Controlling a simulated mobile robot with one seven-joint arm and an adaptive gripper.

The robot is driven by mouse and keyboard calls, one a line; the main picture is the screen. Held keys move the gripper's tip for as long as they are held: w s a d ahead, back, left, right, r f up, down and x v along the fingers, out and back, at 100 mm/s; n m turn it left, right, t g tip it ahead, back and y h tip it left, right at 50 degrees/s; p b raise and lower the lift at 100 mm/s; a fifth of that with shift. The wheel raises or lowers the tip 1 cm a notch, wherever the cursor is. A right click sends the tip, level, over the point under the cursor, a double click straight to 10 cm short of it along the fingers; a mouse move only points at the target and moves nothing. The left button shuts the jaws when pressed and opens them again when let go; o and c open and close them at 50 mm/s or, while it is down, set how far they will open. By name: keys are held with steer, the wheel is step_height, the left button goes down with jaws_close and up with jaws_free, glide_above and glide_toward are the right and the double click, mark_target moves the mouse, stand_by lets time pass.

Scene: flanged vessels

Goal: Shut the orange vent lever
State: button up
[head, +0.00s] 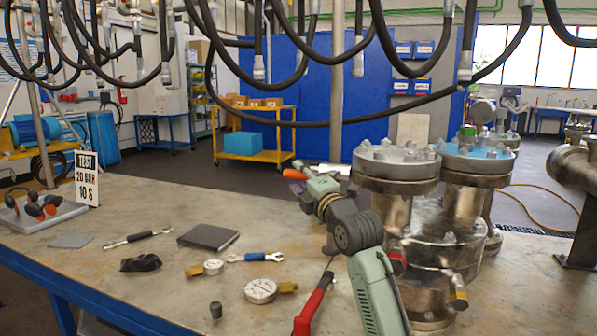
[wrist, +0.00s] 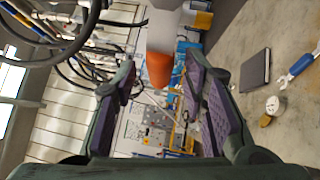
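In the head view, an orange lever-like piece (head: 294,174) shows at the far end of my gripper (head: 312,183), above the bench and left of the flanged vessels. In the wrist view, the orange piece (wrist: 159,68) lies across the gap between the fingers of my gripper (wrist: 160,95), joined to a pale grey cylindrical part (wrist: 164,30). The fingers are wide apart. The left finger is clear of the orange piece. Whether the right finger touches it, I cannot tell. What the grey part is mounted on is hidden.
Flanged vessels (head: 397,165) with bolted lids stand right of my arm. On the bench (head: 150,270) lie a dark notebook (head: 208,237), gauges (head: 260,290), wrenches (head: 255,257) and a red-handled tool (head: 314,303). Black hoses (head: 385,122) hang overhead. A test sign (head: 87,178) stands at left.

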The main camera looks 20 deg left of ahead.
steer(key=shift+x, duration=1.05)
steer(key=shift+d, duration=0.1)
jaws_close()
